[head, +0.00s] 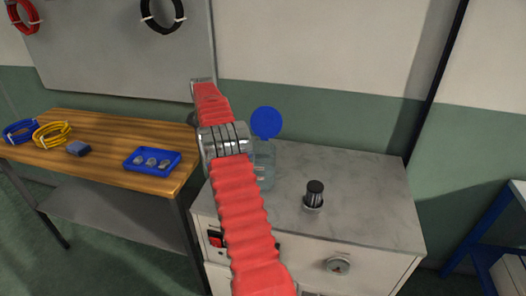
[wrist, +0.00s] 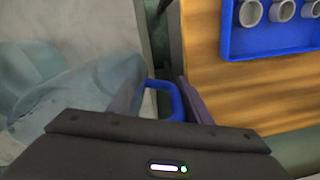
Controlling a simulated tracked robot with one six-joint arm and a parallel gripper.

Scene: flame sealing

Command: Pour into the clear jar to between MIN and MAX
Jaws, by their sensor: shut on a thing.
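My gripper (wrist: 160,90) is shut on a blue handle (wrist: 176,98) in the wrist view. The handle appears to belong to a clear vessel (wrist: 95,85), which lies left of the fingers and looks tilted. Another clear, bluish shape (wrist: 25,70), perhaps the jar, overlaps it at the far left. In the head view the clear jar (head: 265,168) stands on the grey worktop, partly behind my red arm. A blue disc (head: 266,122), perhaps part of the held vessel, shows just above the jar. My arm hides the fingers there. MIN and MAX marks and the liquid level cannot be read.
A black-topped burner-like item (head: 314,195) stands on the worktop (head: 370,200), right of the jar. A wooden bench (head: 110,135) at left holds a blue tray (head: 133,169) with several grey rings, and blue and yellow coils (head: 52,134). The worktop's right part is clear.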

